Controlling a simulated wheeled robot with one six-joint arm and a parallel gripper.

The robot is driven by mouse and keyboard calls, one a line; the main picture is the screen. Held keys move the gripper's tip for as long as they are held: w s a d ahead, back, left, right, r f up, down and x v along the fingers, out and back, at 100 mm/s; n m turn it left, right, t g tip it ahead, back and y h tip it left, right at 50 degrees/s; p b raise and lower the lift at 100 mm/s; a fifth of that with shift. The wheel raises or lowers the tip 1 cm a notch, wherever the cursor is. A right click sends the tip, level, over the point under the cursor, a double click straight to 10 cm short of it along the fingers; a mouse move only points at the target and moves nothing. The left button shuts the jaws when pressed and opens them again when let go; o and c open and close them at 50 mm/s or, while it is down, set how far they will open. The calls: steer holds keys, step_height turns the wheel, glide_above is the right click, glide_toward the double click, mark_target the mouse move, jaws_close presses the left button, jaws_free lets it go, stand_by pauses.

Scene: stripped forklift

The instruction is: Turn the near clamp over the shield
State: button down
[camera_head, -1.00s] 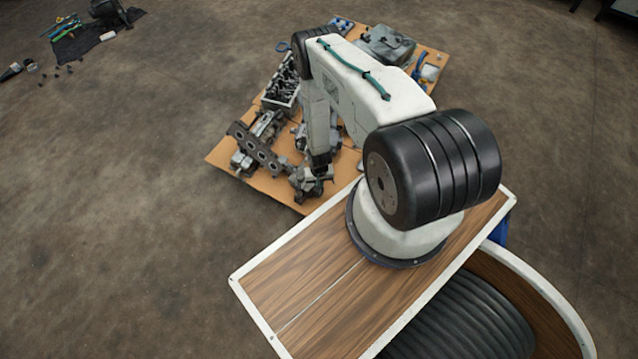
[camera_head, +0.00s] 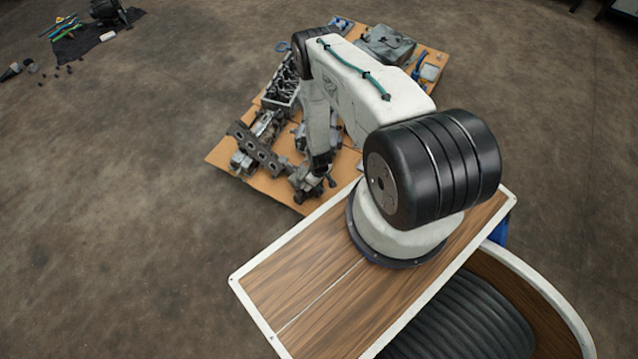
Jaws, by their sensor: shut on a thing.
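My gripper (camera_head: 316,184) is low over the near edge of the orange-brown board, at a small grey metal assembly (camera_head: 302,178). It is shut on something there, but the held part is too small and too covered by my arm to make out. I cannot tell the near clamp or the shield apart from the other grey metal parts. A long dark flanged part with round holes (camera_head: 257,150) lies just left of the gripper, apart from it.
The board (camera_head: 222,156) lies on the floor, crowded with engine parts. An engine block (camera_head: 283,82) stands behind, and a grey case (camera_head: 385,44) lies at the far right. Open floor (camera_head: 120,200) is to the left. A dark mat with tools (camera_head: 85,45) lies far left.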

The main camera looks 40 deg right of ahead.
stand_by(0.3)
steer(key=c, duration=1.5)
jaws_free()
steer(key=shift+r, duration=3.95)
steer(key=shift+a, duration=0.1)
